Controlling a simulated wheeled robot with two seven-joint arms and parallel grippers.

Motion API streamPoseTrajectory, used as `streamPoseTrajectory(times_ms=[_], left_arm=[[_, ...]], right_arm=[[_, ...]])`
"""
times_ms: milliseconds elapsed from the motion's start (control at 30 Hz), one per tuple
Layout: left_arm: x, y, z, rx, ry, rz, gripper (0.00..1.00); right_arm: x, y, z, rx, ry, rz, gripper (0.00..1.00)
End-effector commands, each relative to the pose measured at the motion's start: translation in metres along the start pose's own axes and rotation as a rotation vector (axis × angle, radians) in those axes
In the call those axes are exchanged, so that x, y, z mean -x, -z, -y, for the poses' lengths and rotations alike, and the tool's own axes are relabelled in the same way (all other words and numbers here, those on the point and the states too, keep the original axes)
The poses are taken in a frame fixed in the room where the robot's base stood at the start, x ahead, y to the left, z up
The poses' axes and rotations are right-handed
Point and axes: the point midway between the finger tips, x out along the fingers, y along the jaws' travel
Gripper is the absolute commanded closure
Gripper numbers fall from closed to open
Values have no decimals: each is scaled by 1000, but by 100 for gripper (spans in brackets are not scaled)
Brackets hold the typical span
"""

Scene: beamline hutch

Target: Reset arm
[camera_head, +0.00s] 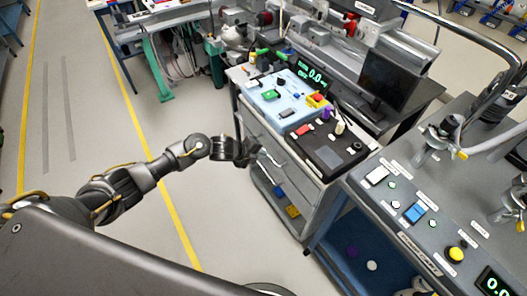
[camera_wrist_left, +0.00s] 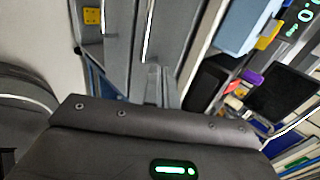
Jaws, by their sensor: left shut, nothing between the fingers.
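My left arm (camera_head: 130,186) reaches in from the left in the head view, over the open floor. My left gripper (camera_head: 262,156) is shut and empty, in front of the grey workbench cabinet (camera_head: 262,136), lower than its top. In the left wrist view its closed fingers (camera_wrist_left: 160,85) point toward the cabinet's drawer fronts. I cannot tell whether the fingertips touch the cabinet. My right arm and gripper are not in view.
A monitor (camera_head: 384,80) stands behind. A grey control console (camera_head: 391,222) stands at right. Floor with yellow lines (camera_head: 143,130) is clear at left.

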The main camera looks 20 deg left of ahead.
Motion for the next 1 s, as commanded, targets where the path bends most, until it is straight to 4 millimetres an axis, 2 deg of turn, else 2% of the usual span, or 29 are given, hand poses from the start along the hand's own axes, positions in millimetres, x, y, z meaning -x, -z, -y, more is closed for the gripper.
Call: streamPoseTrajectory(times_ms=[333,467,567,600,667,767,867,900,1000], left_arm=[[0,0,0,4,-1,-2,100],[0,-1,3,94,15,-2,100],[-4,-38,1,319,57,64,100],[-10,-56,-8,462,81,101,100],[-22,-72,-43,695,102,153,100],[-35,-77,-112,992,109,231,100],[-41,-65,-188,1229,92,313,100],[-42,-57,-219,1309,81,346,100],[-38,-27,-296,1483,41,433,100]], right_arm=[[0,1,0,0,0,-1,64],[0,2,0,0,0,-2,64],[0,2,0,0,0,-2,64],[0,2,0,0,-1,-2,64],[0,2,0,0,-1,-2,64],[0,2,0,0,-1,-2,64],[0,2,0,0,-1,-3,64],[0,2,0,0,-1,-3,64],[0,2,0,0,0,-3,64]])
